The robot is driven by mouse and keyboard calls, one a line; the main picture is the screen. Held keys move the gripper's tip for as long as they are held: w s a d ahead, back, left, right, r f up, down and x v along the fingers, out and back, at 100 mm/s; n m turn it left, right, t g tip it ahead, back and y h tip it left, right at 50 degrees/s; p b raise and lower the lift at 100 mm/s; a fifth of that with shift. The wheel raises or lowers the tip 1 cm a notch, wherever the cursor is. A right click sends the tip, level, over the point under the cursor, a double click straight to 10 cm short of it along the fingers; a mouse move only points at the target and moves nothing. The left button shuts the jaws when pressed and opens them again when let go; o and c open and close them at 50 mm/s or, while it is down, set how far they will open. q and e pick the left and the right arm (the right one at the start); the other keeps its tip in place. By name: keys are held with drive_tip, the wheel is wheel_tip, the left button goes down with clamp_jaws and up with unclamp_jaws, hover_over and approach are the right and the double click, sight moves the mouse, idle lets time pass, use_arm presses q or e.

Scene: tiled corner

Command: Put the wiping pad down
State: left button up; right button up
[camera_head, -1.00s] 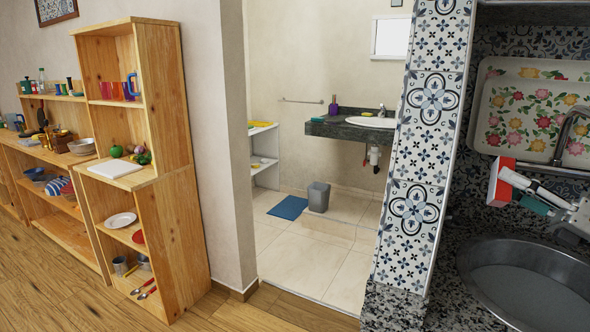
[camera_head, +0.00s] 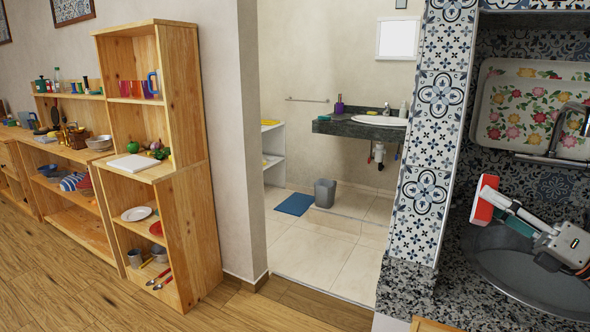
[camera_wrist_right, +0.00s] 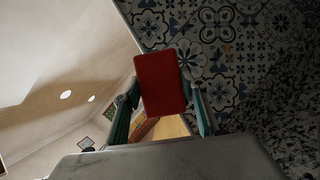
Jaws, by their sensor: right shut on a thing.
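The wiping pad (camera_head: 485,199) has a red face and a white back. It is held tilted up on edge at the right of the head view. My right gripper (camera_head: 508,209) is shut on it, above the left rim of the round sink. In the right wrist view the pad (camera_wrist_right: 162,82) shows as a red rectangle between the teal fingers of my right gripper (camera_wrist_right: 160,105), with the tiled wall behind it. The pad is clear of the granite counter (camera_head: 448,290). My left gripper is not in view.
The round metal sink (camera_head: 545,280) lies below my right gripper, with a tap (camera_head: 562,130) behind it. Flowered trays (camera_head: 525,110) lean on the back wall. A tiled pillar (camera_head: 432,130) stands left of the counter. Bare granite lies at the counter's front left.

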drive_tip(key=s+a+f+m+t+h, duration=0.25)
drive_tip(key=s+a+f+h, duration=0.2)
drive_tip(key=a+f, duration=0.55)
drive_tip(key=s+a+f+m+t+h, duration=0.1)
drive_tip(key=s+a+f+m+h, duration=0.35)
drive_tip(key=a, duration=0.95)
drive_tip(key=s+a+f+m+t+h, duration=0.15)
drive_tip(key=s+a+f+h, duration=0.3)
drive_tip(key=a+f, duration=0.6)
use_arm(q)
drive_tip(key=p, duration=0.1)
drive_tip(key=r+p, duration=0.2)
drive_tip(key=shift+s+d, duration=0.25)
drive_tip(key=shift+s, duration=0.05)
use_arm(e)
drive_tip(key=d+r, duration=0.2)
drive_tip(key=d, duration=0.6)
drive_tip(key=d+r, duration=0.2)
drive_tip(key=d, duration=0.6)
drive_tip(key=shift+w+d+r, duration=0.2)
drive_tip(key=shift+d+r, duration=0.1)
drive_tip(key=shift+r, duration=0.05)
drive_tip(key=shift+n, duration=0.25)
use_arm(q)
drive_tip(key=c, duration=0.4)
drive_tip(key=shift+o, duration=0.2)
